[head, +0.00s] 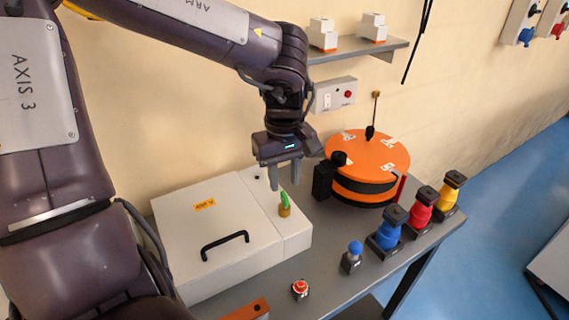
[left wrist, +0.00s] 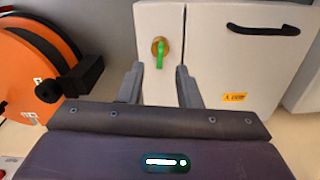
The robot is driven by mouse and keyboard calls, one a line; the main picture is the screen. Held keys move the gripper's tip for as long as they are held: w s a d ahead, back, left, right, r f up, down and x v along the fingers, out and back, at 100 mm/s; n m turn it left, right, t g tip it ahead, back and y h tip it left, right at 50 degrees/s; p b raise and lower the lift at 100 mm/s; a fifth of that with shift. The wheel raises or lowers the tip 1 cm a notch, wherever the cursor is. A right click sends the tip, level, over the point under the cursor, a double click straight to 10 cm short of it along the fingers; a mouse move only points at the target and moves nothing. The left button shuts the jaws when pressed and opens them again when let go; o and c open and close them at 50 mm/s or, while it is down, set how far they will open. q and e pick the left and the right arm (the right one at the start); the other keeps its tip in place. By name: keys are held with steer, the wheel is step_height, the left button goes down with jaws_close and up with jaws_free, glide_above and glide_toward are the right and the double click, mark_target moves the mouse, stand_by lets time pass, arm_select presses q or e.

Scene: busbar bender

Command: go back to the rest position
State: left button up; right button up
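My left gripper (head: 286,176) hangs pointing down above the right part of the white box (head: 225,232). In the left wrist view its two fingers (left wrist: 160,84) stand wide apart with nothing between them. A key-like green handle on a brass base (head: 284,206) sits on the box top, just below and in front of the fingertips; it also shows in the left wrist view (left wrist: 160,52). The fingers look apart from it. My right gripper is in neither view.
An orange and black round bender (head: 368,160) stands close to the right of my left gripper. Blue (head: 388,228), red (head: 420,208) and yellow (head: 450,190) posts line the bench edge. A red button (head: 300,288) and a blue knob (head: 352,254) are in front. A shelf (head: 360,50) hangs behind.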

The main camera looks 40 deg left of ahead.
arm_select(q)
steer(key=shift+r, duration=1.45)
steer(key=shift+r, duration=0.1)
